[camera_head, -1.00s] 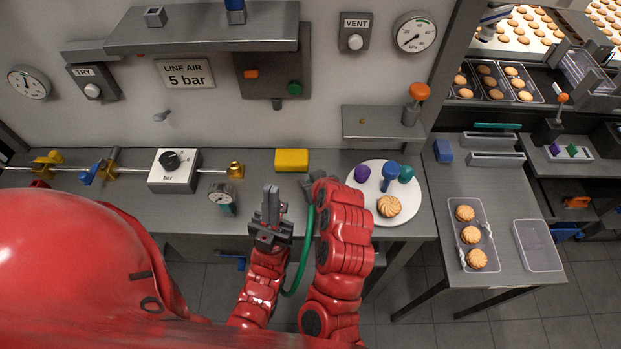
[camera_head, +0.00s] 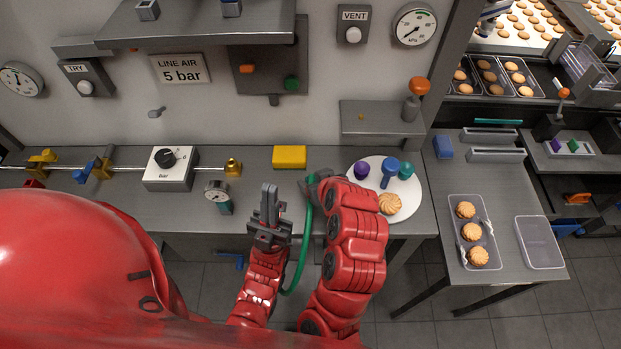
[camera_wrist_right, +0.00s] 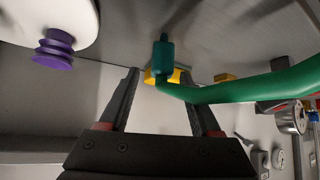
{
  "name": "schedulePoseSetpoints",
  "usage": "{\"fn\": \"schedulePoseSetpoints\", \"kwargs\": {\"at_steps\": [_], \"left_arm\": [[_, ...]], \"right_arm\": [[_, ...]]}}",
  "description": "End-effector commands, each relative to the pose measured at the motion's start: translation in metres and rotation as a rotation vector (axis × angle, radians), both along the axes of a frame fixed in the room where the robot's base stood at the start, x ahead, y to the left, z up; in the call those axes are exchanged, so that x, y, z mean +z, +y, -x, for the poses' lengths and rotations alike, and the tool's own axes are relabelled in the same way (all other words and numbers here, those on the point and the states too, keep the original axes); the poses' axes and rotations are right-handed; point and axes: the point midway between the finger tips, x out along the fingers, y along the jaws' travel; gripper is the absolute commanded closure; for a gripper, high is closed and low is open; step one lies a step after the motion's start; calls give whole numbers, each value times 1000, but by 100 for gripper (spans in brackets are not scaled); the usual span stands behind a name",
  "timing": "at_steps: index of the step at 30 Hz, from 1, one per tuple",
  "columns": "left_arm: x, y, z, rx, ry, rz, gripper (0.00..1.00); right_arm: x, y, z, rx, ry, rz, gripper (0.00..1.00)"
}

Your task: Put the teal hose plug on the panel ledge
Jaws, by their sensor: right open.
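The teal hose plug (camera_wrist_right: 163,60) shows in the right wrist view at the end of a green hose (camera_wrist_right: 245,90). It is in line with the gap between the fingers of my right gripper (camera_wrist_right: 165,105), which is open; I cannot tell whether they touch it. In the head view my right gripper (camera_head: 314,184) is at the front of the bench, beside the hose (camera_head: 305,240), and the plug is hidden. My left gripper (camera_head: 270,205) points up to its left; its fingers look close together. A wall ledge (camera_head: 375,125) at right and a larger ledge (camera_head: 200,27) stand above the bench.
A white plate (camera_head: 416,205) holds a biscuit and purple, blue and teal pieces, right of my right gripper. A yellow block (camera_head: 289,157) lies behind the grippers. A small gauge (camera_head: 217,196) and a regulator box (camera_head: 170,170) stand at left.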

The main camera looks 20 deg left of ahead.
Motion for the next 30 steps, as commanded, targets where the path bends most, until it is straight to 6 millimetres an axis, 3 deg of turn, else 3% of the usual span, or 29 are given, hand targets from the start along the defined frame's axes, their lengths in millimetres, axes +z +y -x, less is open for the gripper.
{"fn": "schedulePoseSetpoints", "kwargs": {"at_steps": [1, 3, 13, 19, 30], "left_arm": [[-4, 0, 0, 0, 0, 0, 100], [28, 0, 0, 0, 0, 0, 100], [85, 0, 0, 0, 0, 0, 100], [97, 0, 0, 0, 0, 0, 100], [97, 0, 0, 0, 0, 0, 100]], "right_arm": [[5, -2, 5, 2, -6, -4, 36], [22, -7, 11, 1, 6, 1, 36], [45, -24, 30, 1, 2, 2, 36], [47, -28, 36, 1, 4, 2, 36], [46, -29, 37, 1, 1, 0, 36]]}}
